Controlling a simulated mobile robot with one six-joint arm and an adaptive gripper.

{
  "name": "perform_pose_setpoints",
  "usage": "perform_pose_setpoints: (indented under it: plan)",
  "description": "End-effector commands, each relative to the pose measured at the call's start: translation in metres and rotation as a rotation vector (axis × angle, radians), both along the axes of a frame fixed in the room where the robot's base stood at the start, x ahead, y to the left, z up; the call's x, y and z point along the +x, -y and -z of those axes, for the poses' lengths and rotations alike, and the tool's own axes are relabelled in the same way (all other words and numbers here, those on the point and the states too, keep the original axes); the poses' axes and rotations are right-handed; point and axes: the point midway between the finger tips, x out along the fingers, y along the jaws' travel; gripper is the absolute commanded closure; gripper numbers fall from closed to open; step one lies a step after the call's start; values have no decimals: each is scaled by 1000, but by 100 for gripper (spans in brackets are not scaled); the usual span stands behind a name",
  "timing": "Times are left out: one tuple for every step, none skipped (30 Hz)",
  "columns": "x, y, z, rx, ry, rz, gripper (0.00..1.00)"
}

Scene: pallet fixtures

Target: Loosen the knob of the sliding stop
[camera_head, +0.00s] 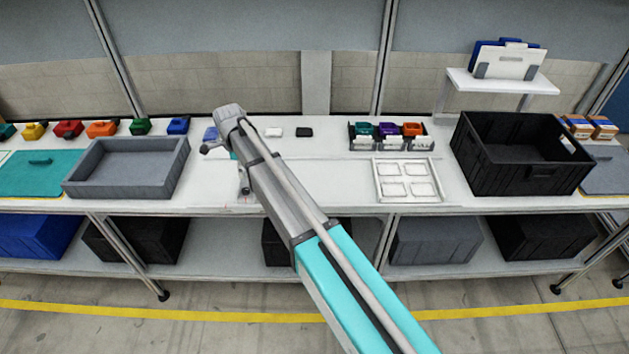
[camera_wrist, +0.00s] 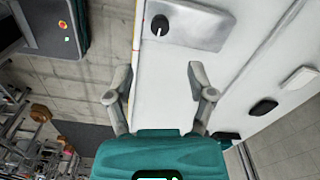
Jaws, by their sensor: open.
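In the wrist view, a black knob (camera_wrist: 160,21) with a pale pointer-like mark sits on a grey metal plate (camera_wrist: 205,24) at the top. The plate lies on the white bench top and is cut off by the picture's upper edge. I cannot tell how tight the knob is. My gripper (camera_wrist: 158,70) is open, with nothing between its two grey fingers. The knob lies beyond the fingertips, apart from them, near the middle of the gap. In the head view my arm covers most of the gripper, and I cannot make out the knob there.
A grey tray (camera_head: 70,183) stands left of my arm. A white panel with square recesses (camera_head: 381,190) and a black crate (camera_head: 464,165) are at right. Small white (camera_head: 273,132) and black (camera_head: 304,132) blocks lie behind. The bench between arm and panel is clear.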

Motion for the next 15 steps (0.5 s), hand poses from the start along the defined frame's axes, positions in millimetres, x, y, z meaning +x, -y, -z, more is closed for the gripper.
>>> perform_pose_setpoints:
  plan:
    - [0, 0, -9, 0, 0, 0, 30]
    - [0, 0, -12, 0, 0, 0, 30]
    - [0, 0, -15, 0, 0, 0, 30]
    - [0, 0, -18, 0, 0, 0, 30]
    - [0, 0, -20, 0, 0, 0, 30]
    - [0, 0, -23, 0, 0, 0, 30]
    - [0, 0, -26, 0, 0, 0, 30]
    - [0, 0, -28, 0, 0, 0, 30]
    - [0, 0, -31, 0, 0, 0, 30]
    - [0, 0, -33, 0, 0, 0, 30]
    - [0, 0, -35, 0, 0, 0, 30]
    - [0, 0, -38, 0, 0, 0, 30]
    - [0, 0, -40, 0, 0, 0, 30]
    - [0, 0, -42, 0, 0, 0, 30]
    - [0, 0, -45, 0, 0, 0, 30]
